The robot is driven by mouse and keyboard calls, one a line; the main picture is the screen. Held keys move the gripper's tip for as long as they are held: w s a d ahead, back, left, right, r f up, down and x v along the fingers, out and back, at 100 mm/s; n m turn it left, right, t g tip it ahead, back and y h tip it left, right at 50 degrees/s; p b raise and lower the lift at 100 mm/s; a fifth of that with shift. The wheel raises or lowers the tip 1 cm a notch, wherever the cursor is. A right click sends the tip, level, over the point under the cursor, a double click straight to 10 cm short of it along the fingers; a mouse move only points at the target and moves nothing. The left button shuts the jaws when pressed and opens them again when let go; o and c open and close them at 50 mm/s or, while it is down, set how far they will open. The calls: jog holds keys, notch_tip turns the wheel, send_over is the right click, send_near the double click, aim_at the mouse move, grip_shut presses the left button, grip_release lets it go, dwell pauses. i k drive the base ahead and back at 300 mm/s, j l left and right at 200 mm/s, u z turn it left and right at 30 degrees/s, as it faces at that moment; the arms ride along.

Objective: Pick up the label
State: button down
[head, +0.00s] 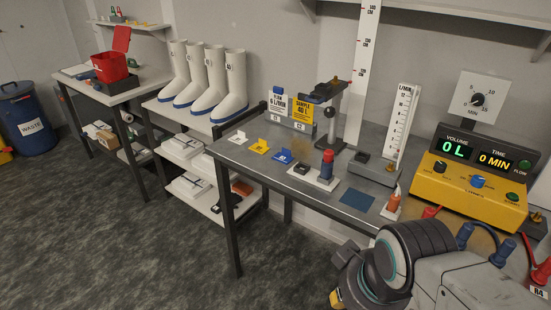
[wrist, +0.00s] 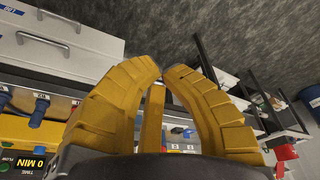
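I cannot tell which one the task means. My gripper (wrist: 164,67) has yellow ribbed fingers, curving inward with a gap between the tips and nothing held. In the head view only a yellow bit of it (head: 337,298) shows at the bottom, below and apart from the bench; the rest is hidden by my arm.
White boots (head: 230,88) stand on the left shelf. The floor at front left is clear.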

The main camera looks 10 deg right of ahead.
aim_at(285, 157)
jog(key=i+j+u, duration=0.3)
jog(key=i+u, duration=0.15)
jog(key=i, duration=0.25)
jog(key=i+u, duration=0.45)
jog(key=i, duration=0.25)
jog(key=i+l+u, duration=0.2)
jog(key=i+u, duration=0.25)
jog(key=i, duration=0.3)
